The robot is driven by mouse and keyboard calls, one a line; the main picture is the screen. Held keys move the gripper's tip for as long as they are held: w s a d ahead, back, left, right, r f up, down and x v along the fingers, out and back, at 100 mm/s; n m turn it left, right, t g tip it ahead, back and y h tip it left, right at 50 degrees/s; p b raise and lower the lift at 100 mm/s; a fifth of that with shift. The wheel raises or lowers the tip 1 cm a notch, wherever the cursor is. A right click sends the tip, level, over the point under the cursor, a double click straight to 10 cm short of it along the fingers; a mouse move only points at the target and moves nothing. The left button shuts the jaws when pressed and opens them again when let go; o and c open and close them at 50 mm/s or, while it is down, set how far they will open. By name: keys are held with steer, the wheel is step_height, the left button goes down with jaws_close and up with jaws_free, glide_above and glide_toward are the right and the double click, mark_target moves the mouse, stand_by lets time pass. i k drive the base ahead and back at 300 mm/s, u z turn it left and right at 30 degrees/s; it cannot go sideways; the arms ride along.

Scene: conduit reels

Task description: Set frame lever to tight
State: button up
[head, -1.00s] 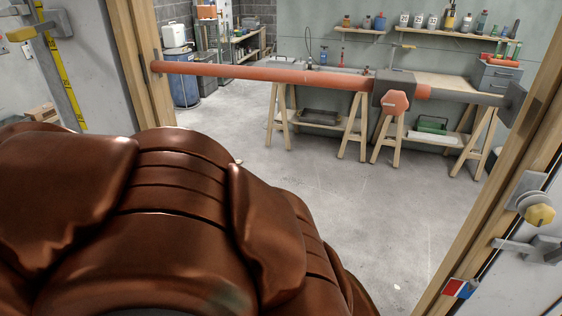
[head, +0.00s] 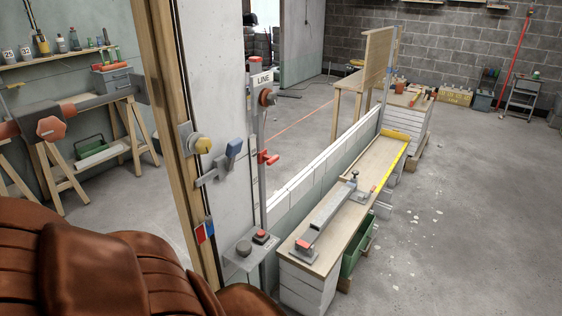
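A grey lever with a blue handle (head: 233,149) is mounted at the right post of the wooden door frame (head: 168,110), in the head view. Its grey arm runs from the lower left up to the blue grip at the right. A yellow knob (head: 203,145) on a grey bracket sits just above and left of it. A small red and blue plate (head: 204,232) is on the frame below the lever. Which end of the plate means tight cannot be read. My gripper is not in view.
A post marked LINE (head: 262,78) with red handles stands right of the lever. A button box (head: 250,258) is below. A long bench (head: 366,185) extends back; open floor lies at right.

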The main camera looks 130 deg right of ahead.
mark_target(234, 146)
steer(key=z, duration=0.5)
steer(key=k, duration=0.45)
steer(key=z, duration=3.35)
steer(key=k, duration=0.5)
steer(key=u, duration=0.45)
steer(key=i, duration=0.4)
steer(key=u, duration=0.5)
